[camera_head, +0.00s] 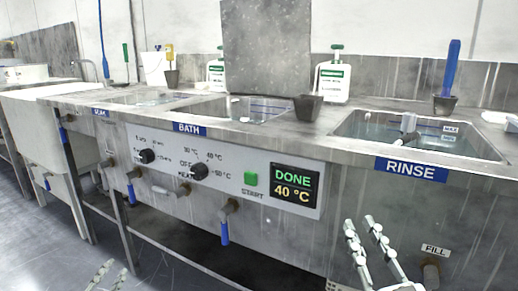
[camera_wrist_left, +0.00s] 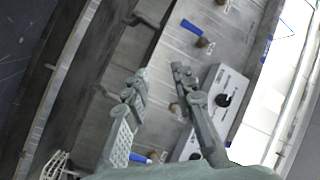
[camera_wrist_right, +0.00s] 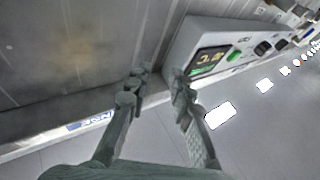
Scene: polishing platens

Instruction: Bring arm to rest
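My right gripper (camera_head: 361,224) is in front of the steel counter, below its front edge and left of the FILL label. It is empty, and its fingers stand apart in the right wrist view (camera_wrist_right: 158,74). My left gripper (camera_head: 104,270) shows only in part at the bottom left of the head view, low over the floor. In the left wrist view (camera_wrist_left: 160,75) its fingers are apart with nothing between them. Both arms are mostly out of the head view.
The counter front carries a control panel (camera_head: 217,168) with a display (camera_head: 296,191) reading DONE and 40 °C. Blue-handled valves (camera_head: 226,232) stick out below it. The rinse basin (camera_head: 370,127) is at the right, the bath basin (camera_head: 225,108) in the middle. Grey floor (camera_head: 50,235) is clear at left.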

